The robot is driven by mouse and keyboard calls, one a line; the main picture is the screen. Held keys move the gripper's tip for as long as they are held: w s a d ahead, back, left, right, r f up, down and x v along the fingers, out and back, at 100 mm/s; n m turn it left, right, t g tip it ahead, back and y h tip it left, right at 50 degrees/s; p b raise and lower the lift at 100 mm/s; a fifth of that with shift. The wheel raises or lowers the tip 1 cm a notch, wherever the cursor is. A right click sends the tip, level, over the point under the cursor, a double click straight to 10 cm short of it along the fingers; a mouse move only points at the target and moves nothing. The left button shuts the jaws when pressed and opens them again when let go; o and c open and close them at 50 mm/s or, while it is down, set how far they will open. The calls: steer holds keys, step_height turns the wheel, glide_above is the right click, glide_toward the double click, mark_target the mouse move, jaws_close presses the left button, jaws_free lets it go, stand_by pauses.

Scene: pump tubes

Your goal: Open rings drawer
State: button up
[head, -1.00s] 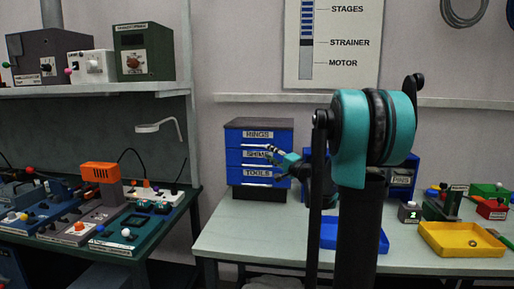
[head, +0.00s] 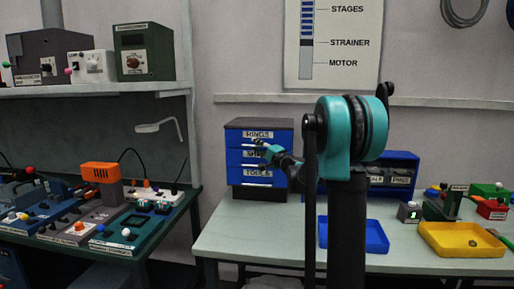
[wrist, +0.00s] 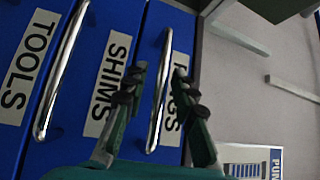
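The blue drawer cabinet stands at the back left of the right-hand table, with its rings drawer (head: 284,135) on top, above the shims and tools drawers. All three look shut. My gripper (head: 260,147) is in front of the upper drawers. In the wrist view, my gripper (wrist: 160,71) is open, with a finger on each side of the rings drawer's silver handle (wrist: 157,112). Its fingers look apart from the handle; how deep they reach is hard to tell. The right finger partly covers the rings label (wrist: 177,118).
The shims drawer (wrist: 112,30) lies just left of the handle in the wrist view. A blue tray (head: 356,235) and a yellow tray (head: 440,240) are on the table. A blue bin rack (head: 395,160) stands behind my arm. The table's front left is clear.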

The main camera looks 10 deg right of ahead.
jaws_close()
steer(key=shift+s, duration=0.1)
steer(key=s+a, duration=0.2)
steer(key=s, duration=0.6)
steer(key=s+a, duration=0.2)
steer(key=s, duration=0.7)
steer(key=shift+a, duration=0.25)
steer(key=shift+o, duration=1.2)
jaws_free()
steer(key=shift+w, duration=0.1)
steer(key=v, duration=1.2)
